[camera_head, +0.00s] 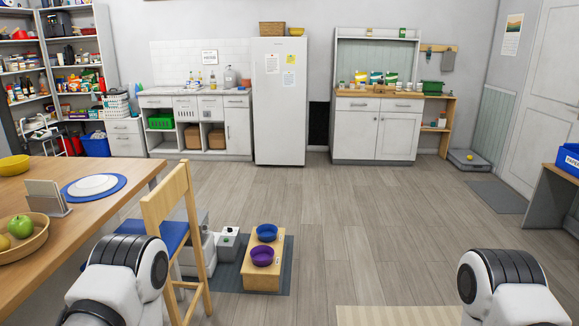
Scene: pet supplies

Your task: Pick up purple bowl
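The purple bowl (262,256) sits on the near part of a low wooden stand (262,279) on the floor, a little left of the picture's middle. A blue bowl (267,232) sits on the same stand, just behind it. The stand rests on a dark grey mat (225,278). Parts of my two arms show at the bottom left and bottom right. Neither of my grippers is in view.
A wooden chair with a blue seat (172,236) stands left of the stand, by the dining table (120,186). White and grey boxes (228,244) stand between chair and stand. The floor (350,230) right of the stand is clear. A beige rug (398,315) lies in front.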

